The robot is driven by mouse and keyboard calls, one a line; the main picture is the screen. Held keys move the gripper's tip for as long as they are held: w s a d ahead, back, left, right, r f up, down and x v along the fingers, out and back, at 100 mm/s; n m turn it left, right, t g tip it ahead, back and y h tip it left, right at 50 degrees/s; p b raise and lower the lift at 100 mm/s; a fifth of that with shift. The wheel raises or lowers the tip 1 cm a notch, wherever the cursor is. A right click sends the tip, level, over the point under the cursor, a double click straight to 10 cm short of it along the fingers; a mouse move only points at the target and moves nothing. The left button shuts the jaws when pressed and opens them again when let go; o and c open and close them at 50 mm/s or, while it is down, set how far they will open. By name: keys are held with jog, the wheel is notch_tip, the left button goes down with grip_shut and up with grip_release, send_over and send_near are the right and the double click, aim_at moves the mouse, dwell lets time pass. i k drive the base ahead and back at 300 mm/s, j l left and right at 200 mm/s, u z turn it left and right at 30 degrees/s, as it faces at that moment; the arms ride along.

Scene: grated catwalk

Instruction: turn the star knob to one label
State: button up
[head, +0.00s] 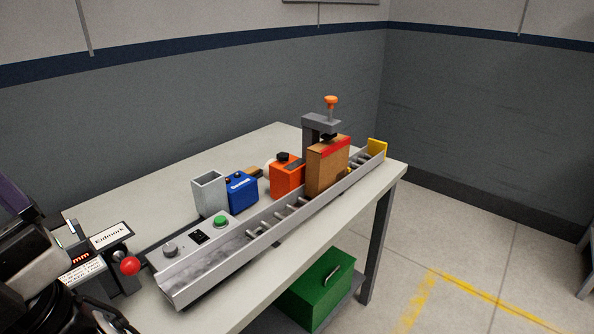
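Two knobs are candidates for the star knob, and I cannot make out a star shape on either. An orange knob (330,100) tops the dark clamp stand at the table's far end. A dark device with an "Eidmark" plate (111,235), a red "mm" display and a red ball lever (130,265) stands at the near left. Its small print is unreadable here. Dark parts of my arm fill the lower left corner, over part of this device. I cannot make out my gripper's fingers or any grip.
A conveyor (230,258) with a green button runs along the table (160,211). A brown box (328,170) stands under the clamp. A grey open bin (209,192), a blue box (243,188) and an orange box (287,178) stand behind. A green case (318,290) is below.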

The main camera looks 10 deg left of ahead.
aim_at(282, 157)
jog(key=i, duration=0.95)
